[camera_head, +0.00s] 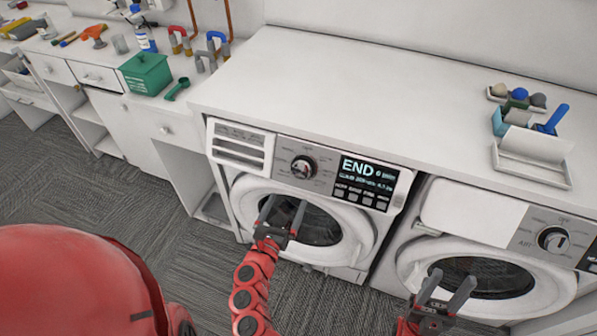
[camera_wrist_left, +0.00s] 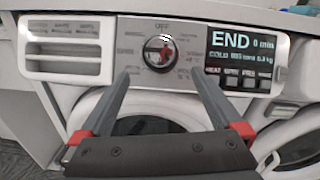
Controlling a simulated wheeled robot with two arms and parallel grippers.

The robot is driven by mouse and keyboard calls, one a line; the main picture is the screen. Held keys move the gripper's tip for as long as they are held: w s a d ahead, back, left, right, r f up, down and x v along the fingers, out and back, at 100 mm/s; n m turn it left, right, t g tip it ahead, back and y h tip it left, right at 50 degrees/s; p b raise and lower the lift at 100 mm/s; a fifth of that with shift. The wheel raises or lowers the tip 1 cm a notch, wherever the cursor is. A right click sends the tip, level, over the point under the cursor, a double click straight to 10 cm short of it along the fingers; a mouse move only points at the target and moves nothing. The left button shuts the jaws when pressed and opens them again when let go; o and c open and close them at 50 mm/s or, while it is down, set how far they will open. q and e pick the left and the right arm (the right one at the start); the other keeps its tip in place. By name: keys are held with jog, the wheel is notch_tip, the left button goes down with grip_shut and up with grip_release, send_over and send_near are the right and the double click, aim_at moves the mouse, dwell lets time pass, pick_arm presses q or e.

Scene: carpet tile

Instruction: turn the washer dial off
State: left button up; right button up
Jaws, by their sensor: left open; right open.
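The washer (camera_head: 345,262) stands under the counter, with its round door below a control panel. Its dial (camera_head: 303,168) is a silver knob with a dark face, left of a display (camera_head: 369,173) reading END. In the left wrist view the dial (camera_wrist_left: 160,53) shows a small red mark, and OFF is printed above it. My left gripper (camera_head: 284,207) is open and empty, in front of the washer door and below the dial. In the left wrist view its fingers (camera_wrist_left: 160,85) point up, one to each side below the dial. My right gripper (camera_head: 452,284) is open and empty before the right-hand machine.
A second machine with its own dial (camera_head: 553,239) stands to the right. The white countertop (camera_head: 340,85) above is mostly clear. A tray (camera_head: 535,172) with a blue scoop sits at its right. A green box (camera_head: 145,74) stands on the left counter.

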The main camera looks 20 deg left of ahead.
aim_at(300, 173)
pick_arm(q)
jog(key=w+p, duration=0.1)
jog(key=w, duration=1)
jog(key=c, duration=1.3)
jog(key=shift+o, duration=0.2)
